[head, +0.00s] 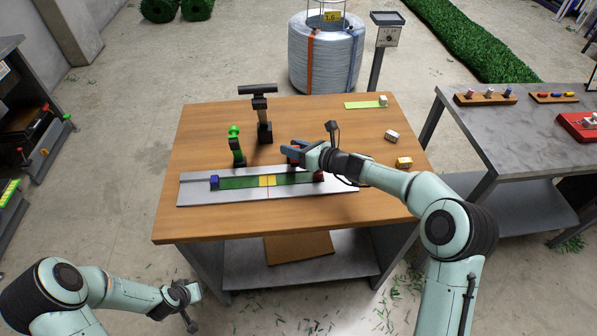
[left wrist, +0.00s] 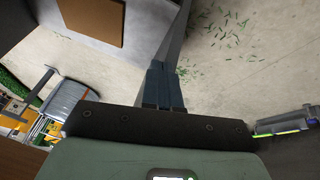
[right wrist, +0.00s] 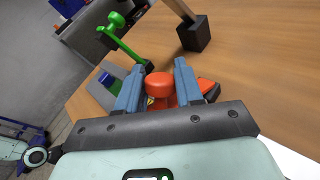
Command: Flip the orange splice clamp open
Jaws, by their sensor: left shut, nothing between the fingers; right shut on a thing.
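The orange splice clamp (head: 292,154) is mostly hidden by my right gripper in the head view. In the right wrist view its round orange-red knob (right wrist: 159,84) sits between the fingers, and more of its orange body (right wrist: 207,86) shows at the right. My right gripper (right wrist: 157,75) is shut on the knob, above the far side of the grey plate; it also shows in the head view (head: 289,150). Whether the clamp is raised cannot be told. My left gripper (head: 192,292) is shut and empty, low in front of the table; its fingers touch in the left wrist view (left wrist: 163,84).
A green clamp (head: 235,140) stands upright left of the right gripper. A black post with a crossbar (head: 263,115) stands behind. The grey plate (head: 190,194) carries a green strip with a yellow middle (head: 267,181), a blue block (head: 214,182) and a red block (head: 318,176).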

